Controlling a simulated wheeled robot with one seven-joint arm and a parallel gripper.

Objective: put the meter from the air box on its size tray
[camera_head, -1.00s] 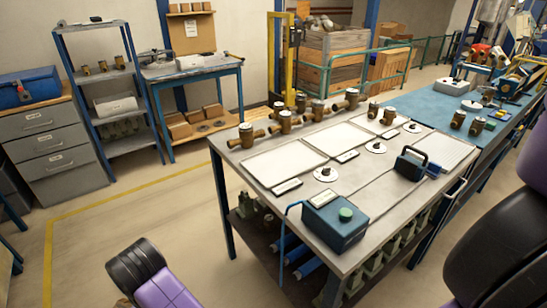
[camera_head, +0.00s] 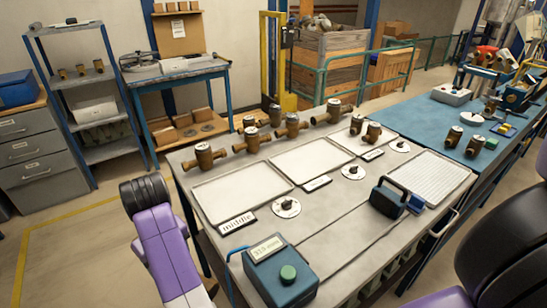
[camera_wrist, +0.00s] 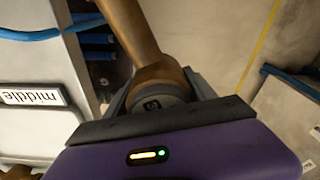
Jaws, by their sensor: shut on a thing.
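My gripper (camera_wrist: 158,92) is shut on a brass meter (camera_wrist: 130,28) in the wrist view; its round cap shows between the fingers and its pipe points up the picture. The head view does not clearly show the gripper or this meter. The air box (camera_head: 281,273) is a blue box with a green button and a display reading about 31.5 mm; no meter shows on it. Three pale trays lie in a row: the left tray (camera_head: 240,190), middle tray (camera_head: 311,160) and right tray (camera_head: 350,134). The left tray's label (camera_head: 237,223) says "middle"; the wrist view shows this label (camera_wrist: 32,97) too. The other labels are too small to read.
Several brass meters (camera_head: 291,126) stand along the table's back edge. Round white discs with dark knobs (camera_head: 286,207) lie before the trays. A dark handled block (camera_head: 389,198) stands by a ribbed panel (camera_head: 430,178). Floor lies open left of the table.

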